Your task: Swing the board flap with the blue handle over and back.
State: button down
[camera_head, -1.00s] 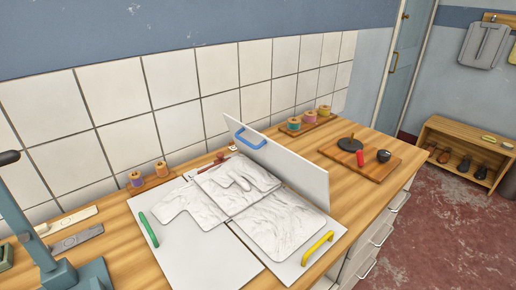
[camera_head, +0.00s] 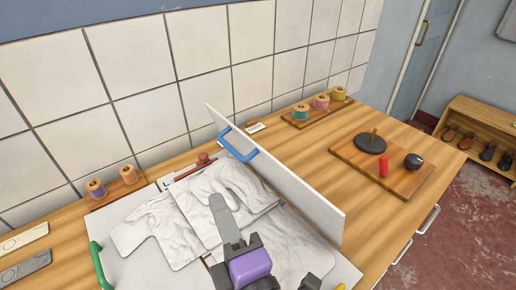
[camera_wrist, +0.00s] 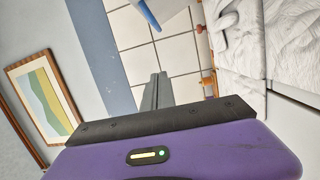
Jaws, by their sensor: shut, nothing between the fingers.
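The white board flap (camera_head: 300,198) stands up on its edge at the right of the folding board. Its blue handle (camera_head: 237,146) is on the face toward the shirt, near the upper far corner. The handle also shows at the top of the wrist view (camera_wrist: 148,14). A white shirt (camera_head: 160,228) lies spread on the board, with a sleeve folded over. My gripper (camera_head: 217,200) is shut and empty, pointing toward the wall in front of the shirt. It appears below the blue handle in the head view and does not touch it. My purple wrist hides part of the shirt.
A green handle (camera_head: 99,265) is at the board's left, and a yellow handle (camera_head: 310,282) at its front right. Thread spools (camera_head: 320,103) stand by the tiled wall. A wooden board (camera_head: 400,182) with small items lies right of the flap, with bare counter between.

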jog(key=w+n+p, duration=0.1)
jog(key=w+p, duration=0.1)
jog(key=w, duration=1)
jog(key=shift+d+f+h, duration=0.25)
jog(key=shift+d+h, duration=0.05)
jog(key=shift+d, duration=0.05)
